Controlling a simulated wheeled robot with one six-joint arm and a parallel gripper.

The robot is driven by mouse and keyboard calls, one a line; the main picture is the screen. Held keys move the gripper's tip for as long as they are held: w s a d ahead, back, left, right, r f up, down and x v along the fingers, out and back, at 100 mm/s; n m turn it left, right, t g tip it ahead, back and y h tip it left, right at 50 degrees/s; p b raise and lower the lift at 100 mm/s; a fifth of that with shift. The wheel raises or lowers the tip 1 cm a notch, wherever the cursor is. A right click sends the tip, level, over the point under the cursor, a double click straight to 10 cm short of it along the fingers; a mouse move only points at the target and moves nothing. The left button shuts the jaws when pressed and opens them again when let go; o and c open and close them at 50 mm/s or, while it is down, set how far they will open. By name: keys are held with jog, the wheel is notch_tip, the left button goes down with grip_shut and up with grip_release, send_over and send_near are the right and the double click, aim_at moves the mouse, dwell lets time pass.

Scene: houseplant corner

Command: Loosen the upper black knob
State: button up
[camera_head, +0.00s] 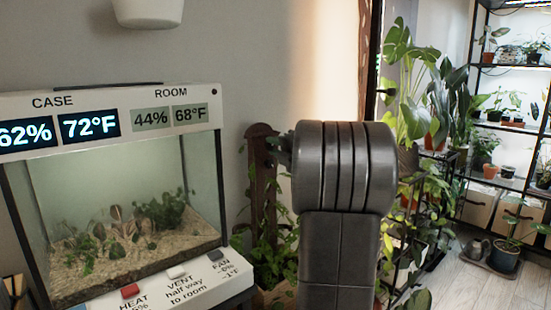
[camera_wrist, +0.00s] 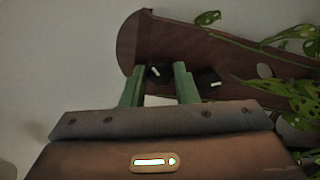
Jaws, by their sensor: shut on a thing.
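A brown wooden post (camera_head: 259,185) with a rounded top stands right of the glass case, partly hidden by my arm. In the wrist view the post (camera_wrist: 170,35) lies sideways, its rounded end at the left. The upper black knob (camera_wrist: 155,72), with a pale mark on it, sits near that end. My gripper (camera_wrist: 160,75) has its green fingers on either side of this knob and is shut on it. A second, lower black knob (camera_wrist: 209,77) sits just right of the fingers. In the head view the knobs are hard to make out behind my arm.
The glass case (camera_head: 120,205) with a labelled control ledge stands at the left. Leafy vines (camera_wrist: 270,38) hang close along the post. Tall plants (camera_head: 405,70) and a plant rack (camera_head: 500,125) stand at the right. The wall above the post is bare.

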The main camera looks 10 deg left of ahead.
jog(key=n+b, duration=0.2)
jog(key=n, duration=0.1)
jog(key=n+b, duration=0.1)
jog(key=shift+f+n+b, duration=0.25)
jog(key=shift+n+b, duration=0.05)
jog(key=shift+b, duration=0.1)
jog(key=shift+r+n+b, duration=0.15)
jog(key=shift+n+b, duration=1.25)
jog(key=shift+n, duration=0.5)
jog(key=o, duration=1)
jog(key=shift+r, duration=0.1)
jog(key=shift+s, duration=0.1)
jog(key=p+v, duration=0.2)
jog(key=v, duration=1.1)
jog(key=shift+s+d, duration=0.2)
jog(key=shift+d, duration=0.05)
